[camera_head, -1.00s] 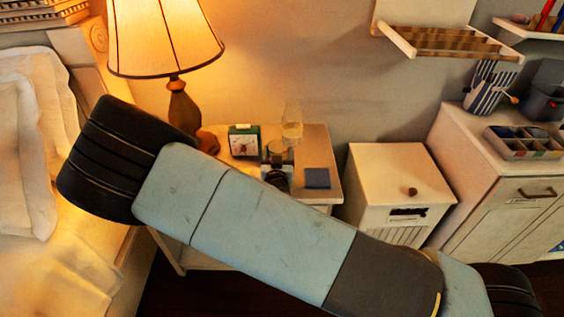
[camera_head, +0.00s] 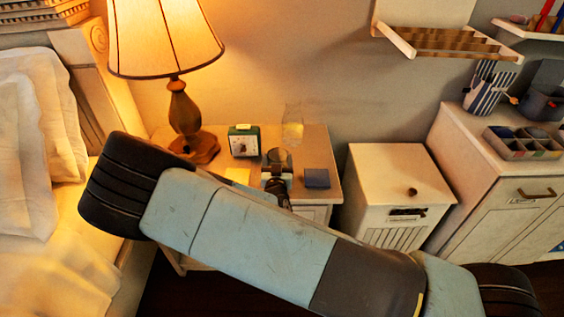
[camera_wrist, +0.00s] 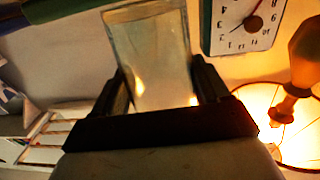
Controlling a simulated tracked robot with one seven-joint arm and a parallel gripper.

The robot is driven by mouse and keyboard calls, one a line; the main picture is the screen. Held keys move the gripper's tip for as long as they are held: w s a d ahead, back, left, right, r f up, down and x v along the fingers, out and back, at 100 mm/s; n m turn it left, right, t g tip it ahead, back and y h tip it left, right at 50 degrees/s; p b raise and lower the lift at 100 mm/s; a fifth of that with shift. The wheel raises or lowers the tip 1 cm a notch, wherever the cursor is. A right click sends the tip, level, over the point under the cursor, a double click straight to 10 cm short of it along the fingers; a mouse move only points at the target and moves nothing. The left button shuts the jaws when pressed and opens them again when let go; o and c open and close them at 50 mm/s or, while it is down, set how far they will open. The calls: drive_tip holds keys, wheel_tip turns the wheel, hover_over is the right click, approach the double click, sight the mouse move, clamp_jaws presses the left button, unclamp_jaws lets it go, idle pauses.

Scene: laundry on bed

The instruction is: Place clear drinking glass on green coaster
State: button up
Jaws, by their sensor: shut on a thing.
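My gripper (camera_head: 277,168) is over the nightstand top and shut on a clear drinking glass. In the wrist view the glass (camera_wrist: 152,60) stands between the two dark fingers (camera_wrist: 160,92), and the background appears upside down. The glass (camera_head: 278,156) is small in the head view, and I cannot tell whether its base touches the nightstand. I cannot make out a clearly green coaster. A flat yellowish square (camera_head: 238,175) lies left of my gripper, its colour uncertain in the warm light, partly hidden by my arm.
A green clock (camera_head: 243,141) and a lit lamp (camera_head: 187,115) stand left of my gripper on the nightstand (camera_head: 317,143). A clear carafe-like vessel (camera_head: 292,125) stands behind it. A dark blue square (camera_head: 317,178) lies to the right. A white cabinet (camera_head: 395,170) is beyond.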

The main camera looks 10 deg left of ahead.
drive_tip(key=shift+f, duration=0.3)
drive_tip(key=shift+s+f, duration=0.2)
drive_tip(key=shift+f, duration=0.2)
drive_tip(key=o, duration=1.3)
drive_tip(key=shift+w+r, duration=0.15)
drive_tip(key=shift+r, duration=0.3)
drive_tip(key=s, duration=0.4)
drive_tip(key=s+d, duration=0.1)
drive_tip(key=s, duration=0.2)
drive_tip(key=s+d, duration=0.1)
drive_tip(key=s, duration=0.3)
drive_tip(key=shift+s+d+r, duration=0.1)
drive_tip(key=shift+s+r, duration=0.1)
drive_tip(key=shift+s, duration=0.15)
